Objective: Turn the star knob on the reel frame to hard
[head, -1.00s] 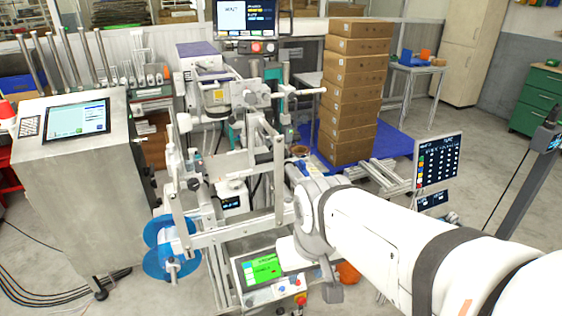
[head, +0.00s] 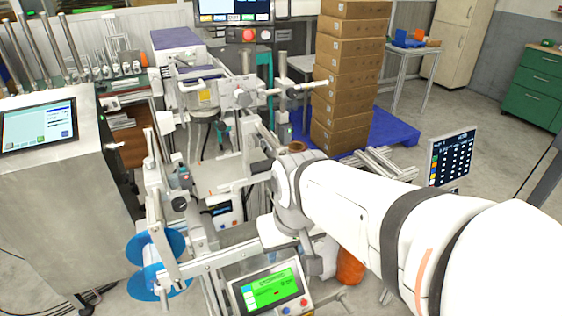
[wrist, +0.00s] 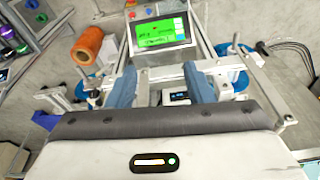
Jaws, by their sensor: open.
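The white reel frame (head: 215,258) stands left of my arm in the head view, with a blue film reel (head: 150,262) low on its left. In the head view my wrist hides the fingers.
A panel with a green screen (head: 272,290) stands low in front. An orange spool (wrist: 89,44) is at the wrist view's upper left. A stack of brown boxes (head: 342,90) rises behind my arm. A steel cabinet (head: 60,190) with a touchscreen stands at left.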

